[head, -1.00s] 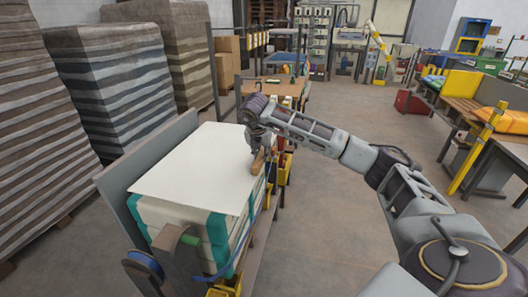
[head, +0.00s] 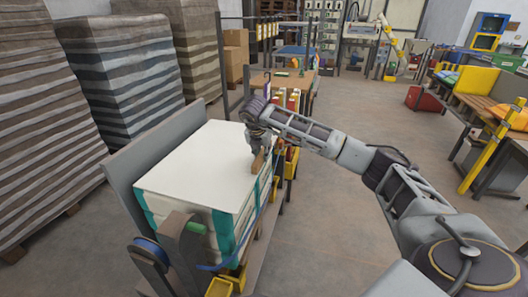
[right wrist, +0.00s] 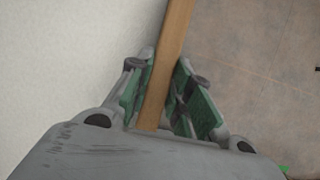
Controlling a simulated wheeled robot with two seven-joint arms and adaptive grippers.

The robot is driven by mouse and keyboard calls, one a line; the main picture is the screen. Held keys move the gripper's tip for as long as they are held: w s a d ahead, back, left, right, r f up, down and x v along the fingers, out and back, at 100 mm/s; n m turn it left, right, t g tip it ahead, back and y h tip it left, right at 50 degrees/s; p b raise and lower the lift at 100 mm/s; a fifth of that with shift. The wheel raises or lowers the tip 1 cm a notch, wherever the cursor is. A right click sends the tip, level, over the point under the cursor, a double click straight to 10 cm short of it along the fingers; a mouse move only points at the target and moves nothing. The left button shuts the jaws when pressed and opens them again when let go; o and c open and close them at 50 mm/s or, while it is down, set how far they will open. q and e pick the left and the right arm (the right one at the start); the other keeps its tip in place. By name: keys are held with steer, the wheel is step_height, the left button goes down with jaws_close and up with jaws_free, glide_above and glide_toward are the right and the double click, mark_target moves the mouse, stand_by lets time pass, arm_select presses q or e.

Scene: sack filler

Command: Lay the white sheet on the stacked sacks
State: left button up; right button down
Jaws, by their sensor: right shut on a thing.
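The white sheet (head: 205,165) lies flat over the top of the stacked sacks (head: 222,228), which are pale with teal bands. In the right wrist view the pale sheet surface (right wrist: 70,60) fills the left side. My right gripper (head: 257,150) is at the sheet's right edge, fingers pointing down. In the right wrist view its green-padded fingers (right wrist: 166,100) are shut on a wooden strip (right wrist: 170,60), which runs along the sheet's edge. I cannot tell whether the strip is fixed to the sheet. My left gripper is not in view.
A grey side panel (head: 155,150) stands along the stack's left side. A blue reel (head: 150,252) and a yellow bin (head: 219,287) are at the near end. Tall pallet stacks (head: 118,75) rise on the left. The floor (head: 330,225) right of the stack is clear.

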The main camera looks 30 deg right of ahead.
steer(key=shift+a+f, duration=0.1)
stand_by(0.3)
steer(key=c, duration=1.2)
jaws_free()
steer(key=v, duration=1)
steer(key=shift+r, duration=0.2)
steer(key=shift+v, duration=0.75)
steer(key=shift+s, duration=0.15)
